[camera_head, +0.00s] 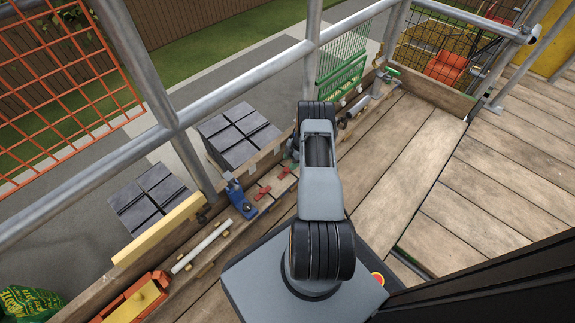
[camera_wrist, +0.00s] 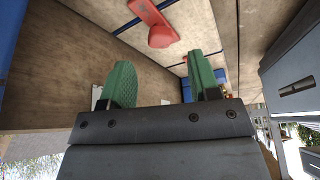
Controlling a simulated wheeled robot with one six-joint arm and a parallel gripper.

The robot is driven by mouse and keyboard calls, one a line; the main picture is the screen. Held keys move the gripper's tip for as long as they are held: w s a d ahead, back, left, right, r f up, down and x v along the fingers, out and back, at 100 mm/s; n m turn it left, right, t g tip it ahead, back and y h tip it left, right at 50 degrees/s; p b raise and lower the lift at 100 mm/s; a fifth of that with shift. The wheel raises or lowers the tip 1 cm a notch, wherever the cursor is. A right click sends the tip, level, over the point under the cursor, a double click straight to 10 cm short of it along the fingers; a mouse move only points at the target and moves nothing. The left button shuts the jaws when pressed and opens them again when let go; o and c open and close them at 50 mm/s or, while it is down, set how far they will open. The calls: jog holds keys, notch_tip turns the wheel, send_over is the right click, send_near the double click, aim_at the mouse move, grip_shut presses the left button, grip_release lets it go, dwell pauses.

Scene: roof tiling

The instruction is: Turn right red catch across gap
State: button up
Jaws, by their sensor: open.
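Two small red catches lie on the boards along the scaffold's edge in the head view, the left one (camera_head: 262,192) and the right one (camera_head: 284,172). In the wrist view one red catch (camera_wrist: 152,22) shows, a flat bar with a round knob, beyond my fingertips. I cannot tell for sure which of the two it is. My gripper (camera_wrist: 162,78) has two green fingers, spread apart with nothing between them. The catch is apart from the fingers. In the head view my arm mostly hides the gripper.
A blue tool (camera_head: 240,198) stands left of the catches, with a pale tube (camera_head: 202,246) and an orange tool (camera_head: 132,300) further left. Stacks of dark tiles (camera_head: 236,137) are beyond the rail (camera_head: 165,130). The plank deck (camera_head: 460,200) at right is mostly clear.

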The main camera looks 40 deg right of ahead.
jog(key=p+v, duration=0.3)
jog(key=v, duration=0.6)
jog(key=shift+s+a, duration=0.1)
jog(key=shift+s, duration=0.05)
